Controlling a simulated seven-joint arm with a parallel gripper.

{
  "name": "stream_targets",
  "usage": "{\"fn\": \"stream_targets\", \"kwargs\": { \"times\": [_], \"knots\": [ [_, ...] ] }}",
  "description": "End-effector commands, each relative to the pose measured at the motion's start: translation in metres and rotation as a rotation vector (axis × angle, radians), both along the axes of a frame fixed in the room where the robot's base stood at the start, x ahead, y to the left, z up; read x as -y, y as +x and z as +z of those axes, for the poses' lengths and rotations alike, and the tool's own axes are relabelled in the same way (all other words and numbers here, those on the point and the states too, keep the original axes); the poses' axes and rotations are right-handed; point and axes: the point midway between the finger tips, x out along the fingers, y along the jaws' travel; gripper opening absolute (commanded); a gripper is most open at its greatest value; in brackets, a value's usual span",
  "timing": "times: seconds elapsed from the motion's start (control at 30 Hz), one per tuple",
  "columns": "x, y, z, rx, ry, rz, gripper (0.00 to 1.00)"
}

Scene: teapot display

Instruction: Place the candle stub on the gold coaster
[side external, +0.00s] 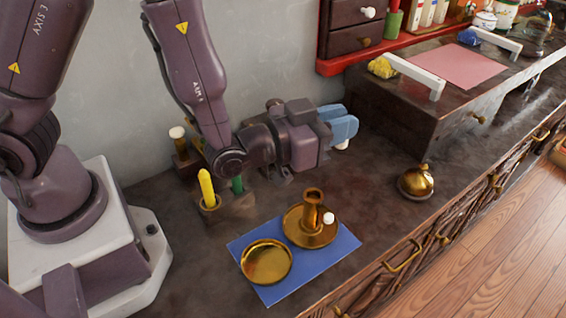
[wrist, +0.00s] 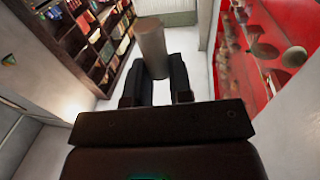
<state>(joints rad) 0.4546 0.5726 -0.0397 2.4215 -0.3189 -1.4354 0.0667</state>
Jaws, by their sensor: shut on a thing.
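My gripper (side external: 342,125) has blue fingers and is held level above the dark counter, pointing right. In the wrist view its fingers (wrist: 154,85) are shut on a pale cylinder, the candle stub (wrist: 152,42). In the side view a small pale end of the stub (side external: 342,145) shows just under the fingers; the rest is hidden. The gold coaster (side external: 266,262), a round shallow dish, lies empty at the front left of a blue mat (side external: 343,243). My gripper is well above and behind the coaster, to its right.
A brass candlestick (side external: 312,210) with a white knob stands beside the coaster. Yellow (side external: 207,188) and green (side external: 237,185) candles stand at the left. A brass bell (side external: 418,180) sits right of the mat. A raised dark chest (side external: 400,118) is at the back right.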

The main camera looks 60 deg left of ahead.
Motion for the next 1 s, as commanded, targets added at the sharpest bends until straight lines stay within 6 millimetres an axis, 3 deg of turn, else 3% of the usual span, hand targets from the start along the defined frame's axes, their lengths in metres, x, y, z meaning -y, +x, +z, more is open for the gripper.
{"fn": "stream_targets", "kwargs": {
  "times": [0.1, 0.33, 0.43, 0.53, 0.67, 0.9, 1.0],
  "knots": [
    [-0.038, 0.019, -0.006, -0.002, -0.001, -0.014, 0.0],
    [-0.112, 0.035, -0.013, 0.001, -0.001, 0.079, 0.0],
    [-0.136, 0.037, -0.014, 0.001, -0.001, 0.136, 0.0],
    [-0.145, 0.037, -0.015, 0.002, -0.001, 0.157, 0.0],
    [-0.124, 0.036, -0.013, 0.003, -0.001, 0.109, 0.0],
    [-0.025, 0.015, -0.004, 0.002, 0.0, -0.048, 0.0],
    [0.003, 0.0, 0.0, 0.003, -0.002, -0.027, 0.0]
  ]
}}
